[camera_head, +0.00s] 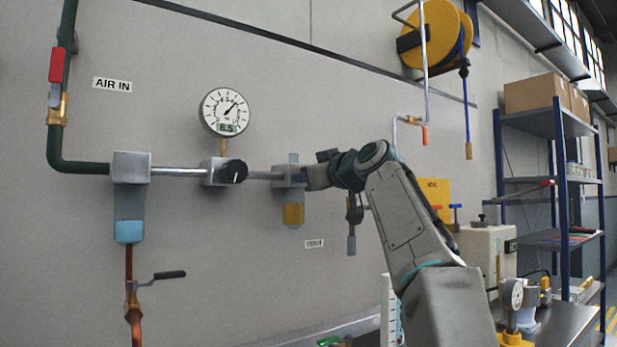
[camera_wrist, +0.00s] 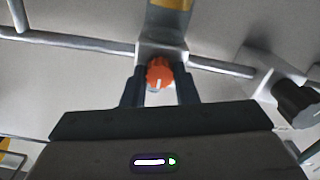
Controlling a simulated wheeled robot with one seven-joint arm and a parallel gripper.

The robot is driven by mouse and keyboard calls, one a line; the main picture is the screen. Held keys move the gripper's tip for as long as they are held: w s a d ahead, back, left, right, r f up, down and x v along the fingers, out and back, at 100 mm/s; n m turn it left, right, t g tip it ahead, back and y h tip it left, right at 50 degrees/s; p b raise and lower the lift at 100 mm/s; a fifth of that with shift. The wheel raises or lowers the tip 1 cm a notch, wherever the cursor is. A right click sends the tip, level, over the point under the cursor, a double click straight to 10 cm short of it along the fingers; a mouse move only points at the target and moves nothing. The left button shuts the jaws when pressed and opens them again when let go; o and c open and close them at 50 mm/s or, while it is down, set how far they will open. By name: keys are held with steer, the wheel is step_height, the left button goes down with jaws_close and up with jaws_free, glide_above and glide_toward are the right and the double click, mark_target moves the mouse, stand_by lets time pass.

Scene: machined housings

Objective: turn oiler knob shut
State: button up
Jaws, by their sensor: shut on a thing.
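The oiler (camera_head: 293,208) is a grey block on the wall pipe with a clear bowl of amber oil below it. Its knob (camera_wrist: 159,73) is orange with a pale pointer mark and shows in the wrist view. My gripper (camera_wrist: 160,88) has its two dark fingers shut on the knob, one at each side. In the head view my gripper (camera_head: 308,178) reaches the oiler from the right, and the knob is hidden there behind it.
Left along the pipe are a black regulator knob (camera_head: 235,171), a round gauge (camera_head: 225,112) and a filter (camera_head: 129,205). A lever valve (camera_head: 160,278) hangs below. A hose reel (camera_head: 432,35) and shelves (camera_head: 552,180) stand right.

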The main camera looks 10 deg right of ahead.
stand_by(0.3)
steer(key=o, duration=1)
steer(key=b+v, duration=0.4)
steer(key=v, duration=0.9)
steer(key=shift+s+d, duration=0.15)
steer(key=shift+s, duration=0.25)
steer(key=shift+w, duration=0.1)
